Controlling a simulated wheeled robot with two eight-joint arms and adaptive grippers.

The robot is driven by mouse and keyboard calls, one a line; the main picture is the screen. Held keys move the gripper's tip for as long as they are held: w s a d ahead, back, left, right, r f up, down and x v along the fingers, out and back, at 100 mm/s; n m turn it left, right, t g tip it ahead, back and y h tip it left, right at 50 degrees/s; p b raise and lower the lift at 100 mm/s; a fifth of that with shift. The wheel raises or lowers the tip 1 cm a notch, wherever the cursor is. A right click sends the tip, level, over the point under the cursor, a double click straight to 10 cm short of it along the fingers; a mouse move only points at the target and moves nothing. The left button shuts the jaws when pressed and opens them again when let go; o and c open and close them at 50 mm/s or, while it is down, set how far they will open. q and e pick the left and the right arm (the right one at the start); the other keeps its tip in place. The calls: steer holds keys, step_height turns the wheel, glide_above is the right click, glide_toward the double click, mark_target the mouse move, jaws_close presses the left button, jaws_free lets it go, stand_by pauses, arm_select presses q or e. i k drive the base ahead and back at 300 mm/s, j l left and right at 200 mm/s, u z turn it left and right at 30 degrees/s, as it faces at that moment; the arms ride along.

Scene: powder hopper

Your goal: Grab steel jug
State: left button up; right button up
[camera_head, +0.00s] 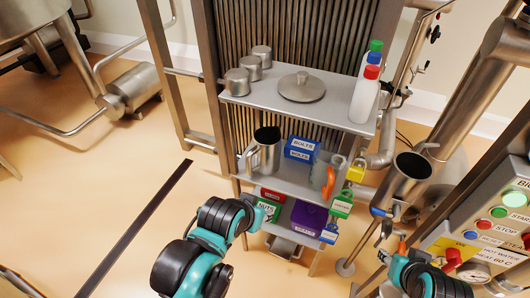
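A steel jug (265,152) stands upright on the middle shelf, at its left side, with its dark open mouth up and its handle to the left. My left arm comes up from the bottom; its end, with the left gripper (252,212), is below and in front of the jug, apart from it. The fingers are too small and hidden to read. My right arm is at the bottom right, its gripper end (388,256) near the control panel; its fingers are not clear either. A larger open steel cylinder (405,180) stands at the right, above the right arm.
The steel rack's top shelf (335,108) holds small steel pots (249,68), a round lid (302,87) and capped bottles (365,95). Blue bolts boxes (301,150) sit right of the jug. Padlocks (341,204) hang at the right. A control panel (500,215) is far right.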

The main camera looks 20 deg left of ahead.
mark_target(266, 150)
steer(key=u, duration=1)
steer(key=i+j+u, duration=0.25)
steer(key=u, duration=0.25)
steer(key=i+j+u, duration=0.3)
steer(key=u, duration=0.15)
steer(key=i+u, duration=0.5)
steer(key=i+j+z, duration=0.1)
steer(key=i, duration=0.6)
steer(key=i+j+z, duration=0.1)
steer(key=i, duration=0.6)
steer(key=z, duration=4.45)
steer(key=i+j+z, duration=0.15)
steer(key=i+j, duration=0.15)
steer(key=i, duration=0.15)
